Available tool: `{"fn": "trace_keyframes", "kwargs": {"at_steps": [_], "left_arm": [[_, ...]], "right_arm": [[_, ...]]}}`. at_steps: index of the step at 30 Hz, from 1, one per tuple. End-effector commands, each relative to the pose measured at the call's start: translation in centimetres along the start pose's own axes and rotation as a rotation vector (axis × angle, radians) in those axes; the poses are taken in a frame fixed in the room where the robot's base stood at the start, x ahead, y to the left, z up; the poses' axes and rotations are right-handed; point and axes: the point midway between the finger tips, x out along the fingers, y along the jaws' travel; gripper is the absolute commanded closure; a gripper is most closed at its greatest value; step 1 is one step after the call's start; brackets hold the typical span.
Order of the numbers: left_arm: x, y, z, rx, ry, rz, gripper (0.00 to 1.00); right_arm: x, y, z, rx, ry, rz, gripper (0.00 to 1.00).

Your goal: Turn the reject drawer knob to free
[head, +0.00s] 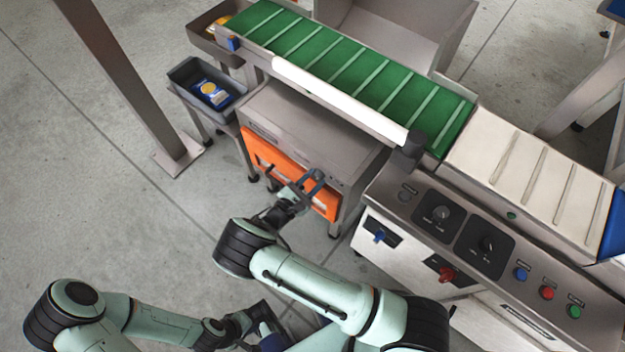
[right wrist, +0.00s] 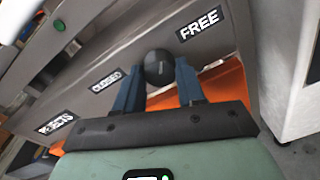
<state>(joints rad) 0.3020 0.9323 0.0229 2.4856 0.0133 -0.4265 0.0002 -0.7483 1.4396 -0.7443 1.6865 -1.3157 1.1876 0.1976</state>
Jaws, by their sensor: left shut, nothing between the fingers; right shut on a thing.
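The reject drawer knob (right wrist: 159,68) is a dark round knob on a grey panel, between a CLOSED label (right wrist: 107,81) and a FREE label (right wrist: 199,24). My right gripper (right wrist: 160,85) is shut on it, one blue finger on each side. I cannot tell clearly which label the knob points to. In the head view my right gripper (head: 314,180) is at the upper edge of the orange drawer front (head: 265,153), and it hides the knob. My left gripper (head: 268,335) is shut and empty low in the picture, away from the drawer.
The grey drawer cabinet (head: 310,125) stands under the green conveyor belt (head: 350,70). A control panel (head: 490,250) with knobs and buttons is to the right. A dark bin (head: 190,75) holding a blue packet (head: 212,93) is at the left. The floor in front is clear.

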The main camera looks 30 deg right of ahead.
Motion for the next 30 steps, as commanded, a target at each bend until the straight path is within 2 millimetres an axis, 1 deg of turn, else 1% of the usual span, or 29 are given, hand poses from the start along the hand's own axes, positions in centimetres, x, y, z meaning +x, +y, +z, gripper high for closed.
{"fn": "trace_keyframes", "kwargs": {"at_steps": [6, 12, 29, 30], "left_arm": [[-0.04, 0.0, 0.03, 0.0, -0.001, 0.0, 1.0], [-0.05, 0.0, 0.04, 0.0, -0.001, 0.0, 1.0], [-0.06, 0.01, 0.05, 0.0, -0.001, 0.0, 1.0], [-0.06, 0.01, 0.05, 0.0, -0.001, 0.0, 1.0]], "right_arm": [[-0.11, -0.01, 0.0, 0.129, 0.006, 0.01, 0.92], [-0.12, 0.0, -0.02, 0.2, 0.01, 0.014, 0.92], [-0.11, -0.01, -0.03, 0.233, 0.012, 0.015, 0.92], [-0.11, -0.01, -0.03, 0.233, 0.012, 0.015, 0.58]]}}
